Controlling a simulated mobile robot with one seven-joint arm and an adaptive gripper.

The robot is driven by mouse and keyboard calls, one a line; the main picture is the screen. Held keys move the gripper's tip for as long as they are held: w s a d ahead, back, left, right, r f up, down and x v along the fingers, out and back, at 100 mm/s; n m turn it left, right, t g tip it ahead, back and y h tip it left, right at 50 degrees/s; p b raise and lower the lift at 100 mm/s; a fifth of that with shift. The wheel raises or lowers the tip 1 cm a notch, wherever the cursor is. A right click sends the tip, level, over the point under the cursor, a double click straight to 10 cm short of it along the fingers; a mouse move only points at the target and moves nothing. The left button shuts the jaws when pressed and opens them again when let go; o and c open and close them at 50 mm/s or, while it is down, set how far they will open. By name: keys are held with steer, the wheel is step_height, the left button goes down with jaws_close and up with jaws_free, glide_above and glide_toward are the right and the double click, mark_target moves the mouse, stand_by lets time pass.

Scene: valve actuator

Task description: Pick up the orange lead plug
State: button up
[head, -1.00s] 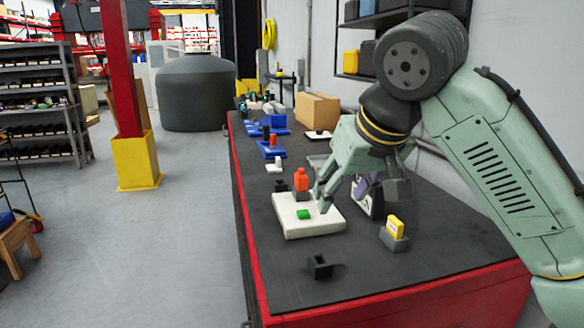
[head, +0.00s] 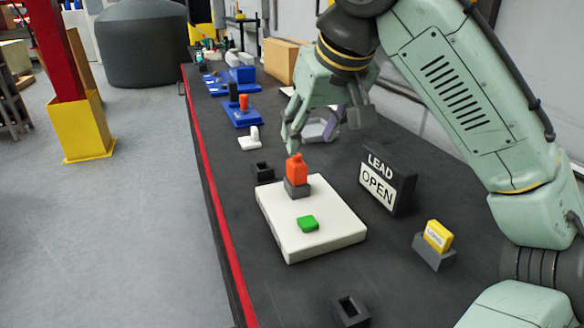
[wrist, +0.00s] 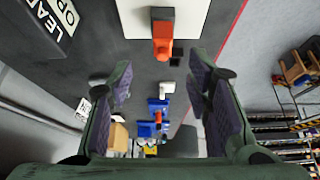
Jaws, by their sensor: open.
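The orange lead plug (head: 297,168) stands upright in a dark grey socket on a white plate (head: 275,232). It also shows in the wrist view (wrist: 162,40) near the top, centred left to right between the finger lines. My gripper (head: 310,134) is open and empty. It is above the bench, just behind the plug and apart from it. In the wrist view its fingers (wrist: 163,88) are spread wide, with the plug beyond their tips. A dark sign (head: 388,180) reading "LEAD OPEN" stands right of the plate.
A green button (head: 308,223) is on the plate. A yellow labelled block (head: 438,235) sits in a grey holder at right. Empty black sockets stand left (head: 262,171) and in front (head: 351,311). Another orange piece (head: 244,102) stands on a blue base farther back. A cardboard box (head: 283,60) is behind.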

mark_target(299, 159)
steer(key=b+x, duration=0.2)
steer(key=x, duration=0.2)
steer(key=shift+s+f+b, duration=0.1)
steer(key=shift+f+b, duration=0.2)
steer(key=b+x, duration=0.2)
steer(key=x, duration=0.1)
steer(key=b+x, duration=0.1)
steer(key=x, duration=0.1)
steer(key=shift+w+a+f+b, duration=0.1)
steer(key=shift+w+a+b, duration=0.15)
steer(key=shift+a+b, duration=0.1)
steer(key=shift+c, duration=0.2)
jaws_close()
